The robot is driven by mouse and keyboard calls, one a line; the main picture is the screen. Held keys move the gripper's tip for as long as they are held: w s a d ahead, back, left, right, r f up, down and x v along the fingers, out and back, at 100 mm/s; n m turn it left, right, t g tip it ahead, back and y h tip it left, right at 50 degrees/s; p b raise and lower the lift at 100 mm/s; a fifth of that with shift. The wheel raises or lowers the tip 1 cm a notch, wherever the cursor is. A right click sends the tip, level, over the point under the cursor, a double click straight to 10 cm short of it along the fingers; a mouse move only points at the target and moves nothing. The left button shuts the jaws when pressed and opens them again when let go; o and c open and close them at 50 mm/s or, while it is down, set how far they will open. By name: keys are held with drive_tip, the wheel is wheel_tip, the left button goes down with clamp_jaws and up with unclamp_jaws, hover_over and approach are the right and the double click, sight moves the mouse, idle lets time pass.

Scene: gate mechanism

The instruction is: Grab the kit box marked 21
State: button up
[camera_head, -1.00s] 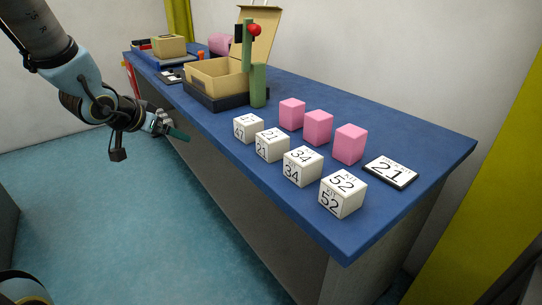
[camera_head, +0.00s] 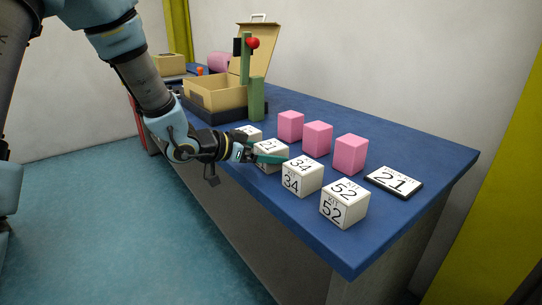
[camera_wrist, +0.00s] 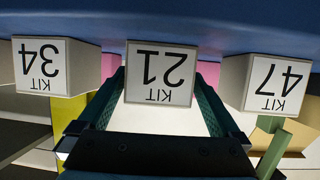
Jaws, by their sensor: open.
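The white kit box marked 21 (camera_head: 270,145) stands second in a row of kit boxes along the table's front edge, its front partly hidden by my gripper (camera_head: 258,157). In the wrist view, which is upside down, the box (camera_wrist: 160,75) shows its 21 face between my two green fingers. My gripper is open, with a finger at each side of the box. I cannot tell whether they touch it. A flat card marked 21 (camera_head: 394,182) lies at the table's right.
Kit box 34 (camera_head: 302,176) stands close on one side and kit box 47 (camera_wrist: 278,84) on the other. Kit box 52 (camera_head: 344,203) is farther right. Pink blocks (camera_head: 317,138) stand behind. An open tan box (camera_head: 215,96) and a green post (camera_head: 257,100) are farther back on the blue table.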

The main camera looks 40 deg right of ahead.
sight(280, 154)
drive_tip(key=x, duration=0.4)
drive_tip(key=shift+f, duration=0.15)
drive_tip(key=shift+c, duration=0.2)
drive_tip(key=c, duration=1.5)
